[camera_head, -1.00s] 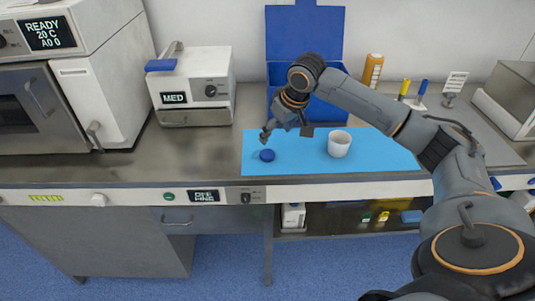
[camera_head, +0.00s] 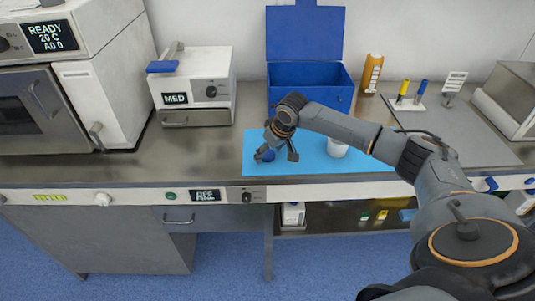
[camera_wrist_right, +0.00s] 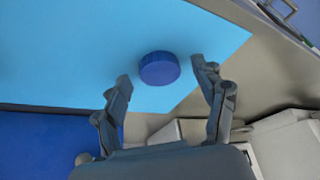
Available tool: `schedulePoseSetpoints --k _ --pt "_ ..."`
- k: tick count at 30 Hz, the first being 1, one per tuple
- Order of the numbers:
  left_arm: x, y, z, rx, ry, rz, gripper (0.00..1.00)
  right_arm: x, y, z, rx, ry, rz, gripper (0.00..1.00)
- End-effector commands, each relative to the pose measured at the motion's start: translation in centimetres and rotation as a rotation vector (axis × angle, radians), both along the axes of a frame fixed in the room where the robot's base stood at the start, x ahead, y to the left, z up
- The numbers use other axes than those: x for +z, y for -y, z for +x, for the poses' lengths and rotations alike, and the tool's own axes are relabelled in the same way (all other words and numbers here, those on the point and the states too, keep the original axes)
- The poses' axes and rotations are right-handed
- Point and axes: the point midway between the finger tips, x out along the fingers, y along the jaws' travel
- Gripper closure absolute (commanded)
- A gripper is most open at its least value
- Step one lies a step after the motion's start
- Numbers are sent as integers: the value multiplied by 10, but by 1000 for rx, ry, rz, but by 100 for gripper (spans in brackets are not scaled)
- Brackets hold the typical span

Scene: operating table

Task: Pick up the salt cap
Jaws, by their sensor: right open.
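The salt cap is a small round blue cap (camera_head: 268,156) lying on the light blue mat (camera_head: 310,165) near its left front part. In the head view it is partly hidden by my right gripper (camera_head: 276,157), which is low over it with its fingers spread. In the right wrist view the blue cap (camera_wrist_right: 159,68) sits between and just beyond the two open fingertips of my right gripper (camera_wrist_right: 160,75). My left gripper is not in view.
A white cup (camera_head: 337,149) stands on the mat to the right, partly behind my right arm. An open blue box (camera_head: 335,94) stands behind the mat, with an orange bottle (camera_head: 372,73) beside it. A white MED device (camera_head: 197,88) stands at left. The steel counter (camera_head: 195,150) left of the mat is clear.

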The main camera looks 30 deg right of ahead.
Motion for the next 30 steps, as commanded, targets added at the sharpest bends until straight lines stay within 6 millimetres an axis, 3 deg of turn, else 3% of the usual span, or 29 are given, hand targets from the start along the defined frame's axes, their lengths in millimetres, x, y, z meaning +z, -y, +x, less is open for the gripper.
schedulePoseSetpoints --k 2,9,23,30 --pt "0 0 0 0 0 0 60 0 0 0 0 0 0 30" --pt "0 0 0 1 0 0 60 0 0 0 0 0 0 66" --pt "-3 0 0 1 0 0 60 6 0 1 0 3 1 66" --pt "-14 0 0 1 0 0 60 36 -4 -2 4 5 1 66"
